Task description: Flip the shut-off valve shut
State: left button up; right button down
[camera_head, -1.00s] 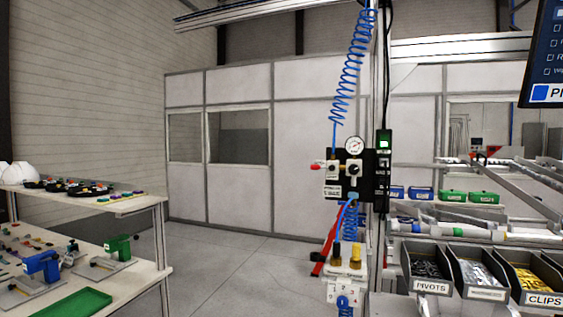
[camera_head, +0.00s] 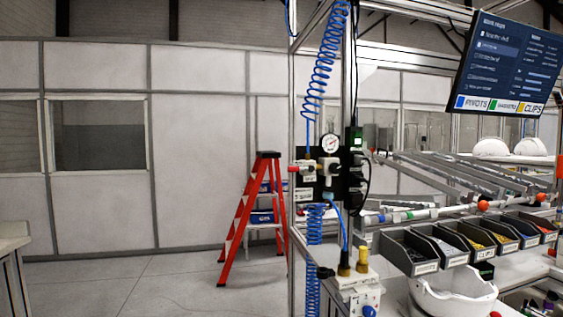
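A pneumatic unit (camera_head: 328,172) is mounted on the upright aluminium post near the middle of the head view. It carries a round pressure gauge (camera_head: 330,143) on top. A small valve with a red handle (camera_head: 294,169) sticks out on its left side; I take this to be the shut-off valve. It is too small to tell which way the handle is set. A blue coiled hose (camera_head: 322,75) hangs above the unit, and another blue hose runs below it. Neither of my grippers is in view.
A red stepladder (camera_head: 240,220) stands on the floor behind and left of the post. Part bins (camera_head: 412,250) and a white helmet shell (camera_head: 452,298) are at the right, below a screen (camera_head: 505,62). A table edge (camera_head: 14,240) shows at far left. Floor between is clear.

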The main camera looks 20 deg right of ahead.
aim_at(311, 168)
jog(key=i+j+z, duration=0.1)
jog(key=i+j, duration=0.25)
jog(key=i, duration=0.15)
jog(key=i+j+z, duration=0.15)
jog(key=i+j, duration=0.2)
jog(key=i, duration=0.15)
